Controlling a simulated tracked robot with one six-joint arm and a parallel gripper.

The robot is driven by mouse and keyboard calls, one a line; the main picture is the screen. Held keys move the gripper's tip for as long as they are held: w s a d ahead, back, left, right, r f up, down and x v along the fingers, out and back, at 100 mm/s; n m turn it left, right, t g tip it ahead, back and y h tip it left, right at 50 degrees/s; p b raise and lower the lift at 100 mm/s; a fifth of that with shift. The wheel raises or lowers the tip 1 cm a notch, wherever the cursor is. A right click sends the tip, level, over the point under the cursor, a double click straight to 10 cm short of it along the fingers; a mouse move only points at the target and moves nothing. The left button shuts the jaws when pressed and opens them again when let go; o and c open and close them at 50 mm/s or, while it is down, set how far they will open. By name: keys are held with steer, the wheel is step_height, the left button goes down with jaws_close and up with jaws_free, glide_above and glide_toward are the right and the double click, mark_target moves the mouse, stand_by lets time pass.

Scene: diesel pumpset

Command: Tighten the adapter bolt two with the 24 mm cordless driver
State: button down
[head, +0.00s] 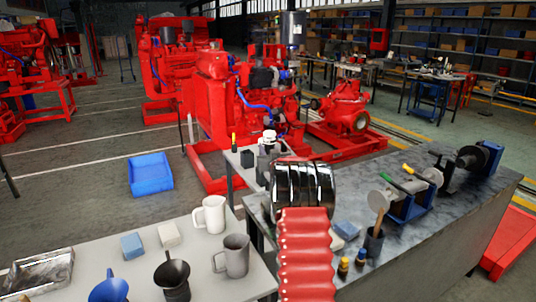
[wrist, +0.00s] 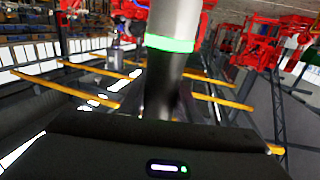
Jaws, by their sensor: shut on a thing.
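My gripper (wrist: 165,108) is shut on a grey cylindrical tool with a green band (wrist: 172,44), which looks like the 24 mm cordless driver. The tool points away from the gripper and runs out of the top of the wrist view. In the head view my red and chrome arm rises from the bottom centre and hides much of the gripper and tool. The red diesel pumpset (head: 215,100) stands beyond, with its red pump (head: 347,112) to the right. I cannot make out adapter bolt two in either view.
A white table (head: 200,275) with mugs and funnels is at front left. A blue bin (head: 150,175) sits on the floor. A small table (head: 238,172) stands before the pumpset.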

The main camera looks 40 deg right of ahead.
steer(key=shift+r, duration=1.65)
steer(key=shift+s, duration=0.1)
